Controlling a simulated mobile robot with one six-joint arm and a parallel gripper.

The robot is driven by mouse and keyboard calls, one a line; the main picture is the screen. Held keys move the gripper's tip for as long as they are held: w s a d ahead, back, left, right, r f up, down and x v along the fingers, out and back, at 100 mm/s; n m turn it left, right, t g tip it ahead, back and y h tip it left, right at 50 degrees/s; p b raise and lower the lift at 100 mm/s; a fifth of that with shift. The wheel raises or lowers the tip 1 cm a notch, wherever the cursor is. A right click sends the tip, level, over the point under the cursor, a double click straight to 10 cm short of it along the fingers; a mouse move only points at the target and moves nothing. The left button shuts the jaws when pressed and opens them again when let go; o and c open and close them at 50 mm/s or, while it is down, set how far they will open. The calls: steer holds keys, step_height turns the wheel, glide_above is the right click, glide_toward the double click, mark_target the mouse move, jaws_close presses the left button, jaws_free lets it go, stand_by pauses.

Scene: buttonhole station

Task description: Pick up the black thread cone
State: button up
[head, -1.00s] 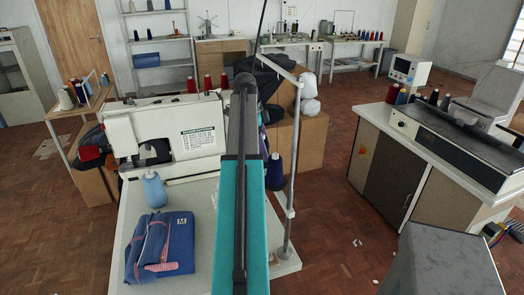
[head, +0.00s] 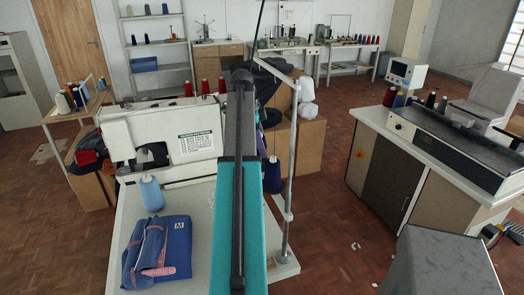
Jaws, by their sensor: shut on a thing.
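My gripper is not visible; my teal and black arm stretches forward over the white table (head: 196,270) and covers whatever lies behind it. I cannot make out a black thread cone at the arm's end. A dark navy cone (head: 272,178) stands on the table just right of my arm, partly covered by it. Several dark cones (head: 431,100), some looking black, stand on the far side of the long machine at the right.
A metal thread stand (head: 290,170) rises at the right. A grey box (head: 445,262) is at lower right.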

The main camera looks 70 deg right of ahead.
steer(key=shift+r, duration=0.3)
steer(key=shift+w+a+f+g+h+b, duration=0.2)
steer(key=shift+w+a+g+h+b, duration=0.1)
steer(key=shift+g+h+b, duration=0.5)
steer(key=shift+w+a+g+b, duration=0.1)
steer(key=shift+g+b, duration=0.3)
steer(key=shift+b, duration=0.05)
steer(key=shift+r+h, duration=0.1)
steer(key=shift+h, duration=0.2)
steer(key=r, duration=0.1)
steer(key=w+r+b, duration=0.1)
steer(key=r, duration=0.1)
steer(key=r+b, duration=0.1)
steer(key=r, duration=0.1)
steer(key=shift+w+a+r, duration=0.15)
steer(key=shift+w+a, duration=0.05)
steer(key=shift+a, duration=0.15)
steer(key=w+a+r+t+y+p, duration=0.2)
steer(key=w+a+p, duration=1)
steer(key=w, duration=0.4)
steer(key=shift+a+r, duration=0.25)
steer(key=shift+a, duration=0.5)
